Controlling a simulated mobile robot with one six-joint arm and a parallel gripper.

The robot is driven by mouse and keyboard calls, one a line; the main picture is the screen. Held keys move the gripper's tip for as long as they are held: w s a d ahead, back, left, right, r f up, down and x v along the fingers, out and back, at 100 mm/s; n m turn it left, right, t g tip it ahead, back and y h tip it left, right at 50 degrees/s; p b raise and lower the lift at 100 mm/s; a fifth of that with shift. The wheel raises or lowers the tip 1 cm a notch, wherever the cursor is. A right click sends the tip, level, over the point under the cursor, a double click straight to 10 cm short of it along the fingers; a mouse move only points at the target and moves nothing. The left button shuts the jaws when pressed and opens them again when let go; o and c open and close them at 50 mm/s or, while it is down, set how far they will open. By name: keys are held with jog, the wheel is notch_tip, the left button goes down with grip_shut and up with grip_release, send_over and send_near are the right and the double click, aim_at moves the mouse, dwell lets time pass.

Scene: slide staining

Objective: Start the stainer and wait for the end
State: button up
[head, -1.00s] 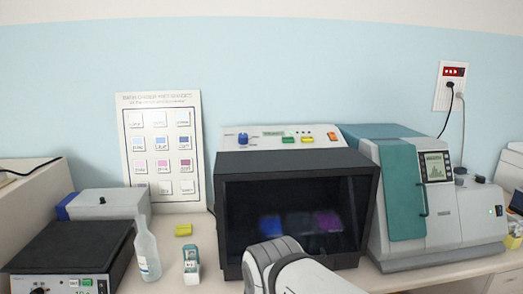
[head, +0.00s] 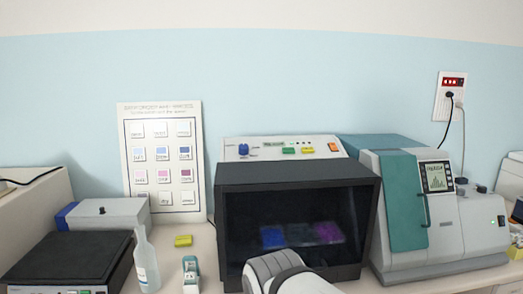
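The stainer (head: 230,225) is a black box with a dark front window, standing in the middle of the bench. Behind the window, blue, dark and purple patches (head: 302,236) show dimly. On its light top panel (head: 268,154) are a blue knob (head: 243,150), a small display (head: 273,145), a green button (head: 289,150), a yellow button (head: 308,151) and an orange switch (head: 333,147). The display is too small to read. A white link of my arm covers the lower front of the stainer. My gripper does not show.
A teal and grey machine (head: 440,240) stands close on the right. On the left are a clear bottle (head: 146,262), a small teal and white item (head: 191,276), a yellow block (head: 183,241), a grey box (head: 105,214) and a black-topped device (head: 70,258). A chart (head: 160,165) stands behind.

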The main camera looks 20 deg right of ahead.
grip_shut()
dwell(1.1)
